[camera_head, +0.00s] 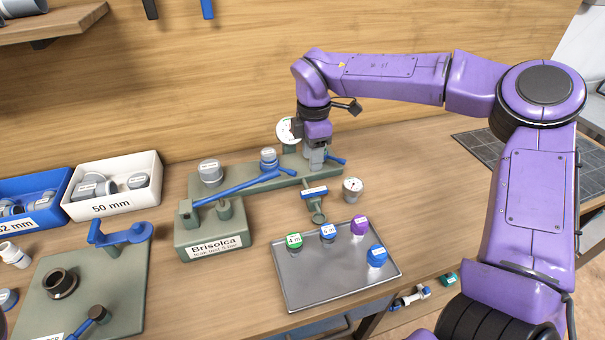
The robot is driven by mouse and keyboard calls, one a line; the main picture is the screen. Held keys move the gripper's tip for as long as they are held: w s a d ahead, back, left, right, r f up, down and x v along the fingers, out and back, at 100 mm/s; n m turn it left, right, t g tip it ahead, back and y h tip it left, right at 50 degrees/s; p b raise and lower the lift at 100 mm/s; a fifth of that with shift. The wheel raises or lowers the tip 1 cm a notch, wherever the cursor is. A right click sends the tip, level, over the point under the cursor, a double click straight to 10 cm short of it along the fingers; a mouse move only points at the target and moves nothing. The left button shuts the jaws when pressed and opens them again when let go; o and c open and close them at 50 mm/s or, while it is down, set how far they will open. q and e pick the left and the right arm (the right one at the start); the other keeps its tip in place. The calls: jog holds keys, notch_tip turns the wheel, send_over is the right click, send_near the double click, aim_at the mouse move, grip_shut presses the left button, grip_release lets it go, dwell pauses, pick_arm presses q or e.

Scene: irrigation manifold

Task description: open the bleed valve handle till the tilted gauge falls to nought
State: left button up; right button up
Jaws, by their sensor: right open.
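My right gripper (315,165) reaches down over the right end of the grey-green manifold (240,184). It is open; its grey fingers partly hide what lies between them. A small blue handle (337,160) sticks out to the right beside the fingers; I cannot tell whether they touch it. Another short blue handle (314,192) sits on a branch pipe just in front. A round white gauge (288,131) stands behind the gripper, partly hidden by it. A smaller gauge (352,185) faces up at a tilt to the right; its needle is too small to read. My left gripper is not in view.
A long blue lever (240,187) runs along the manifold above the Brisolca block (215,240). A metal tray (305,285) with several colour-capped pieces lies in front. Part bins, including a white 50 mm bin (113,207), stand at left. The bench right of the small gauge is clear.

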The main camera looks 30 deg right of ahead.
jog(key=p, duration=0.1)
send_over(314, 190)
jog(key=s, duration=0.1)
notch_tip(314, 190, down, 5)
jog(key=shift+r, duration=0.2)
jog(key=f, duration=0.2)
jog(key=w+f+p, duration=0.1)
jog(key=f, duration=0.2)
jog(key=shift+s, duration=0.2)
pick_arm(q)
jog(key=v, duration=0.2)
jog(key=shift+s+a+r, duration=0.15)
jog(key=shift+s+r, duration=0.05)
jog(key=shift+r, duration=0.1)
pick_arm(e)
jog(key=shift+w, duration=0.1)
grip_shut()
